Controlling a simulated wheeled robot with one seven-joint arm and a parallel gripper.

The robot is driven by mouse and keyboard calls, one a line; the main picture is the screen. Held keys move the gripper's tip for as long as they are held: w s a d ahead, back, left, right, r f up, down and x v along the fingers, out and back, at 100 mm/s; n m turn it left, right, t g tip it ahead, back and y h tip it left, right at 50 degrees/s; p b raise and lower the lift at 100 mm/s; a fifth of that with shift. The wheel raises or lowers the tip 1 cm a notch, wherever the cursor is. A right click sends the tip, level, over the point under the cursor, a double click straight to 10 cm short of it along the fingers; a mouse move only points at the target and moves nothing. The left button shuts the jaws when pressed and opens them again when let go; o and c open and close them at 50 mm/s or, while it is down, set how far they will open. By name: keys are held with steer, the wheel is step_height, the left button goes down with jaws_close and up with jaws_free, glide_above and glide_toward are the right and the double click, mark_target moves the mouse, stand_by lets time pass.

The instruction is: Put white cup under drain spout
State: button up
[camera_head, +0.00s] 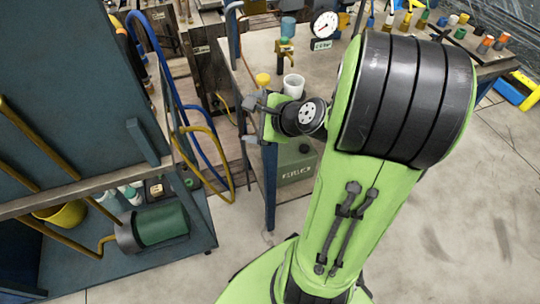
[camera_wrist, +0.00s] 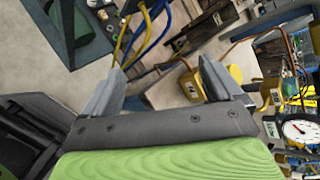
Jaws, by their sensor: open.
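A white cup (camera_head: 294,85) stands upright on the grey bench top, just beyond my wrist in the head view. My gripper (camera_head: 248,118) is at the bench's left edge, left of and nearer than the cup. In the wrist view my gripper (camera_wrist: 160,65) has its fingers spread with nothing held between them. I cannot make out the cup in the wrist view.
A yellow-capped item (camera_head: 263,80) stands close left of the cup. A pressure gauge (camera_head: 325,25) stands at the back, with several small bottles to its right. Blue and yellow hoses (camera_head: 190,100) hang beside a dark shelf unit (camera_head: 80,190) at left. Floor is clear at lower right.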

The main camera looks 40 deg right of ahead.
steer(key=s+a+r+n+g, duration=0.1)
steer(key=s+a+n+g, duration=0.1)
steer(key=a+n, duration=0.5)
steer(key=s+a+r+n+g+h, duration=0.1)
steer(key=s+a+r+n, duration=0.1)
steer(key=s+n, duration=0.6)
steer(key=s+a+r+n+g, duration=0.2)
steer(key=s+n, duration=0.5)
steer(key=n, duration=0.1)
steer(key=shift+s+n+h, duration=0.35)
steer(key=shift+n+h, duration=0.05)
steer(key=shift+a, duration=0.1)
